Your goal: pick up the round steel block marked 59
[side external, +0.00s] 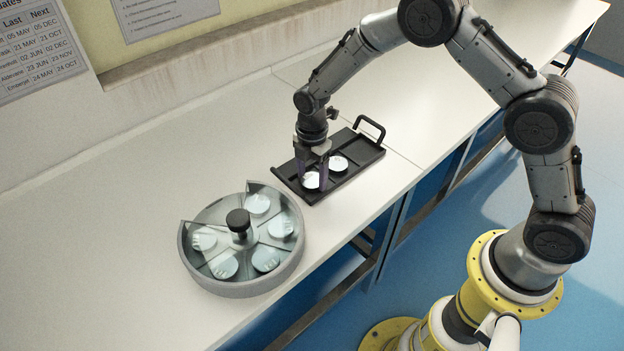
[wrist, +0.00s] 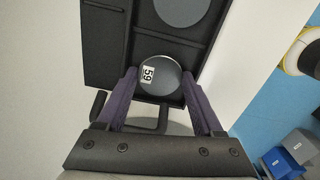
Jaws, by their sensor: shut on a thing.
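The round steel block marked 59 (wrist: 160,76) lies at the near end of the black tray in the wrist view, its label turned sideways. The block (side external: 311,180) also shows in the side view, partly behind my fingers. My gripper (wrist: 162,86) has one purple finger on each side of the block and is shut on it. In the side view my gripper (side external: 313,186) points down at the tray. I cannot tell whether the block is clear of the tray floor.
The black tray (side external: 353,178) has raised handles and holds a second round block (side external: 338,163) beside the first. A round glass-lidded carousel (side external: 190,262) with several discs in compartments stands to the left. The bench (side external: 130,220) is otherwise mostly clear; its front edge is close to the tray.

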